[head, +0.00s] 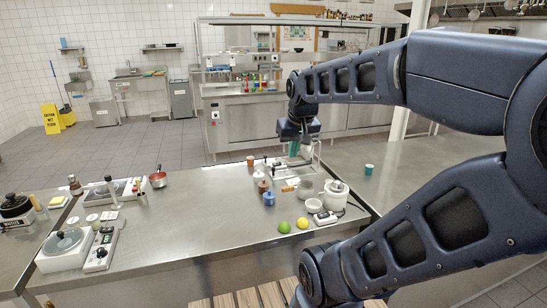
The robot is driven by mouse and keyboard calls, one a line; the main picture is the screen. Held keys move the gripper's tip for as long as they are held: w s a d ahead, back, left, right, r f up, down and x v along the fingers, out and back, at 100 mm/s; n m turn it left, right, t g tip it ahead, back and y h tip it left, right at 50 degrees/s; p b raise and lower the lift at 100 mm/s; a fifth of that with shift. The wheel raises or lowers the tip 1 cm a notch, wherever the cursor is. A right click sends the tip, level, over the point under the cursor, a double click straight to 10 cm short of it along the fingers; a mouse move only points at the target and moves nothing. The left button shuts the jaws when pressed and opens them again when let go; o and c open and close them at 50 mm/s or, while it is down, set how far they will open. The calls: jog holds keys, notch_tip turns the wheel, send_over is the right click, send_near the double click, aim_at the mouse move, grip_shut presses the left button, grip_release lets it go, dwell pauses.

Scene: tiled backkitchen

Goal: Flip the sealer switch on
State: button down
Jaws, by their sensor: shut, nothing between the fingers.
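My arm reaches in from the right, and my gripper (293,150) hangs over the far side of the steel counter (200,215). Its fingers are close together and look empty. They point down next to a pale metal-framed item (305,165), which the gripper partly hides. I cannot tell for sure which device is the sealer, and no switch can be made out at this size. A long white device with dark controls (101,247) lies at the counter's left, far from my gripper. A small white device with a dark panel (325,217) lies at the right.
The counter's middle is clear.

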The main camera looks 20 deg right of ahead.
jog(key=w+d+r+g, duration=0.1)
jog(key=w+d+r, duration=0.15)
jog(key=w, duration=1.05)
jog(key=g+h, duration=0.1)
jog(key=g, duration=0.2)
send_over(279, 163)
jog(key=a, duration=0.2)
notch_tip(279, 163, down, 16)
jog(key=shift+f, duration=0.15)
jog(key=f, duration=0.4)
jog(key=d+f, duration=0.1)
jog(key=f, duration=0.8)
jog(key=shift+d+f, duration=0.4)
